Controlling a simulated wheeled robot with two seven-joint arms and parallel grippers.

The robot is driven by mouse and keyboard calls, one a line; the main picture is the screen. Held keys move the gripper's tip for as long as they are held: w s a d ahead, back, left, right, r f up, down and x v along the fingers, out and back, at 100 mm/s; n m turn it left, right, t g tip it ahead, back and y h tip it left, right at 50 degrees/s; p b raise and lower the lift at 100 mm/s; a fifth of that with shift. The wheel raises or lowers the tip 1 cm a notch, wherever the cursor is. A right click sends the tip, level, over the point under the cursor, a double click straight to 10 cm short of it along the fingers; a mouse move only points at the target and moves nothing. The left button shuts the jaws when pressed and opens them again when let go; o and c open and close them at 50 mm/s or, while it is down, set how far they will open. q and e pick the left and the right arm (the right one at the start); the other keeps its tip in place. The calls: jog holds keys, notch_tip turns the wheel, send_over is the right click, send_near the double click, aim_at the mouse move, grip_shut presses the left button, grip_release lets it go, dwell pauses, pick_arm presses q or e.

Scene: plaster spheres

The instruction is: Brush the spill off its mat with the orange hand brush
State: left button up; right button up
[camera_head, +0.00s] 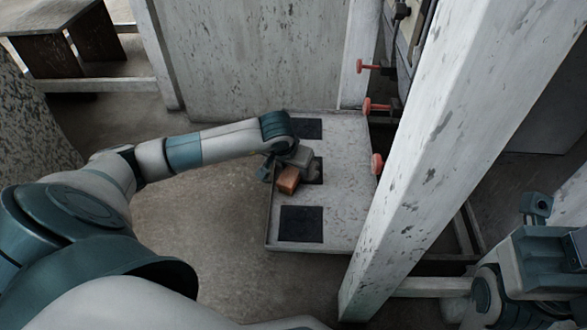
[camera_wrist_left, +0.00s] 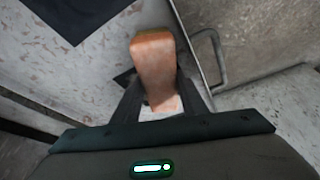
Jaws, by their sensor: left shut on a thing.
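Three dark mats lie on the tabletop: a far mat (camera_head: 306,128), a middle mat (camera_head: 317,173) partly hidden by the gripper and brush, and a near mat (camera_head: 301,225). I cannot make out a spill on any mat. My right gripper (camera_head: 537,205) is at the right edge, its jaws unclear.
The pale tabletop (camera_head: 345,215) has a raised rim and free room right of the mats. A thick white post (camera_head: 450,150) rises close to its right side. Red knobs (camera_head: 375,105) stick out near its right edge. A white panel (camera_head: 265,60) stands behind it.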

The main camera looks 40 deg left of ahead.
pick_arm(q)
jog(key=shift+w+a+r, duration=0.1)
jog(key=shift+w+a, duration=0.05)
jog(key=shift+w, duration=0.8)
jog(key=shift+b, duration=0.3)
